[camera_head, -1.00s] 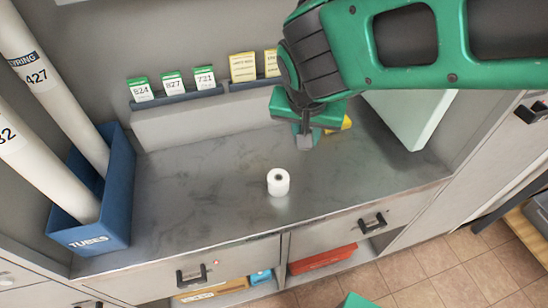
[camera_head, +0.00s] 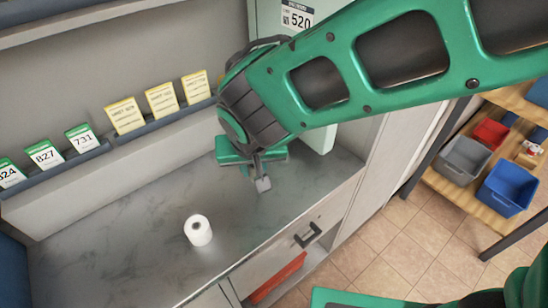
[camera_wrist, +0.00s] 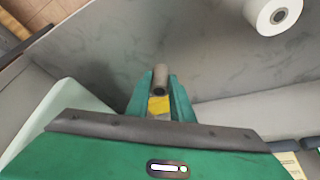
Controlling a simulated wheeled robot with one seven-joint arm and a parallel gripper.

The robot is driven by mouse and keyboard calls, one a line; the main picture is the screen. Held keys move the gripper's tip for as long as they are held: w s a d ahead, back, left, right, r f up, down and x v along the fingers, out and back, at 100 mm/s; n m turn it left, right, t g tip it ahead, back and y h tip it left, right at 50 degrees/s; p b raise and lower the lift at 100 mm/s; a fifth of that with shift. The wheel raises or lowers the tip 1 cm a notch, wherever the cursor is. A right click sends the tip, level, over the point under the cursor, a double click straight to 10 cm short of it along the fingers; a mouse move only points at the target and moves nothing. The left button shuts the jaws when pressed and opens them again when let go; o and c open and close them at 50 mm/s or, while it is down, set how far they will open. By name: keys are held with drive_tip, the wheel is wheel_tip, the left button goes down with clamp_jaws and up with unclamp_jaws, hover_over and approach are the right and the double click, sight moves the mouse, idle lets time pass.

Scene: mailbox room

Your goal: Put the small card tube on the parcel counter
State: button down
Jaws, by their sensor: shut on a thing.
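The small card tube (camera_wrist: 160,76) is a short grey-brown cylinder, its open end facing the camera in the wrist view. My gripper (camera_wrist: 160,92) has its green fingers on either side of it and is shut on it. A yellow patch (camera_wrist: 159,105) shows between the fingers; I cannot tell what it belongs to. In the head view my gripper (camera_head: 262,180) points down over the right part of a grey marbled counter (camera_head: 130,235). A grey piece at its tip is too small to identify. I cannot tell whether the tube touches the counter.
A white paper roll (camera_head: 198,230) stands upright on the counter, left of my gripper. Card racks (camera_head: 110,140) line the back ledge. A pale green panel marked 520 (camera_head: 297,18) stands behind my arm. A shelf at right holds a grey bin (camera_head: 462,160) and a blue bin (camera_head: 508,188).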

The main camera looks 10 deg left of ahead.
drive_tip(key=d+f, duration=0.1)
drive_tip(key=d, duration=0.1)
drive_tip(key=shift+w+d+f, duration=0.35)
drive_tip(key=shift+f, duration=0.05)
drive_tip(key=shift+d+f, duration=0.1)
drive_tip(key=shift+f, duration=1.9)
drive_tip(key=shift+f, duration=0.1)
drive_tip(key=c, duration=1.6)
unclamp_jaws()
drive_tip(key=shift+o, duration=0.2)
drive_tip(key=v, duration=1.2)
